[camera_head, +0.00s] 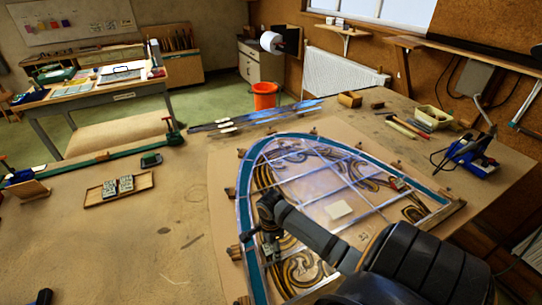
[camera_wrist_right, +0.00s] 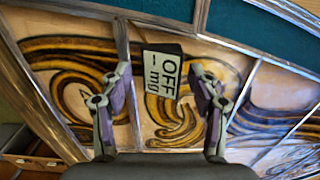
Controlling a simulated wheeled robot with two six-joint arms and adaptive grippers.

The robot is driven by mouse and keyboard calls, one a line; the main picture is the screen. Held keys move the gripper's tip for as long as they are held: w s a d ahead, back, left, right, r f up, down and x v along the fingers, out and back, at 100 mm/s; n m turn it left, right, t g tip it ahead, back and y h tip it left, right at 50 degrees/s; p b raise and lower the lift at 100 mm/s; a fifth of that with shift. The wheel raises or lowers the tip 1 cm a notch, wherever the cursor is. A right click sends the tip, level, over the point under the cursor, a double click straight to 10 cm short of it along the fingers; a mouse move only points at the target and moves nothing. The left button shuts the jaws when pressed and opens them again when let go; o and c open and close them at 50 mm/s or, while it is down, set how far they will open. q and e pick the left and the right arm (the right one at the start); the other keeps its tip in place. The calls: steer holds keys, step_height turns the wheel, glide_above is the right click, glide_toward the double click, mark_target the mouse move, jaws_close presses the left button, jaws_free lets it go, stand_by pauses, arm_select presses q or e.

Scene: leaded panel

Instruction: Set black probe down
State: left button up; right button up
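My right gripper (camera_wrist_right: 161,75) is open, one finger on each side of the device with a visible gap on both sides. Whether the device rests on the glass is hard to tell. In the head view my right gripper (camera_head: 270,250) points down over the panel's left part, and the device is not clear there.
A wooden tray (camera_head: 103,197) with small grey pieces and a dark green box (camera_head: 151,159) lie on the left bench. A blue device (camera_head: 470,157) stands at right. The bench left of the panel is mostly clear.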

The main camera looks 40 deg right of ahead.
mark_target(271, 247)
step_height(271, 247, up, 12)
steer(key=shift+r+b, duration=0.15)
steer(key=shift+b, duration=0.15)
stand_by(0.7)
